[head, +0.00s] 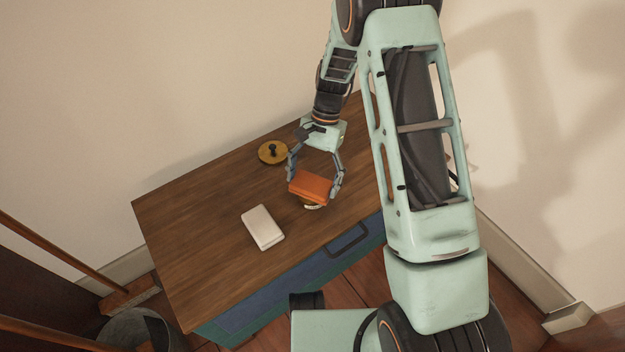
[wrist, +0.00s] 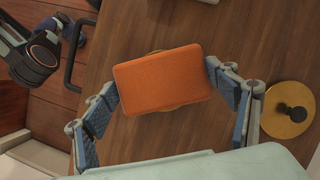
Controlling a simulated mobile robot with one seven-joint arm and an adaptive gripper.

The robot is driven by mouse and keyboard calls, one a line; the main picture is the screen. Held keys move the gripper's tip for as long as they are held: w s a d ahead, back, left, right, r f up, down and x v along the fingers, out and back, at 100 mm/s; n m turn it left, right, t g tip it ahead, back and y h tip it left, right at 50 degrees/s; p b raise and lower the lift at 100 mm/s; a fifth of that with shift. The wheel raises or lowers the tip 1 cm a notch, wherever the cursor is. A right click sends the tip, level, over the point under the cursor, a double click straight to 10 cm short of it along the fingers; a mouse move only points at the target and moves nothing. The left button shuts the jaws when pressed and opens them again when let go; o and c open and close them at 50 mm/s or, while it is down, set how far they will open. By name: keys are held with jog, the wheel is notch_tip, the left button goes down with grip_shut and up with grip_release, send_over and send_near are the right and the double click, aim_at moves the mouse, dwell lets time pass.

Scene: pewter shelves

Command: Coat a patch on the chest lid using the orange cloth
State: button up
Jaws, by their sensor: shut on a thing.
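The orange cloth (head: 311,186) is a folded, block-shaped pad. My gripper (head: 315,179) is shut on it, one finger at each short end. In the wrist view the cloth (wrist: 162,80) sits level between the fingertips (wrist: 163,83). It is over the brown wooden chest lid (head: 190,220); I cannot tell whether it touches the lid.
A white block (head: 262,227) lies on the lid, left of the cloth and nearer the front. A round brass-coloured disc with a black knob (head: 272,152) sits behind the cloth. The blue chest front has a dark handle (head: 347,240). The lid's left part is clear. Walls stand behind.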

aim_at(313, 182)
jog(key=shift+f, duration=0.4)
dwell(1.1)
jog(key=shift+r, duration=0.1)
jog(key=shift+r+p, duration=2.65)
jog(key=shift+r, duration=0.85)
jog(key=w+d+r+n+h, duration=0.1)
jog(key=d+r+n, duration=0.2)
jog(key=d+r, duration=0.5)
jog(key=w+d+r+n+h, duration=0.15)
jog(key=d+r, duration=0.35)
jog(key=r, duration=0.8)
notch_tip(313, 182, up, 15)
jog(key=s+p, duration=0.2)
jog(key=p, duration=2.4)
jog(key=shift+a+n, duration=0.15)
jog(key=shift+n, duration=0.2)
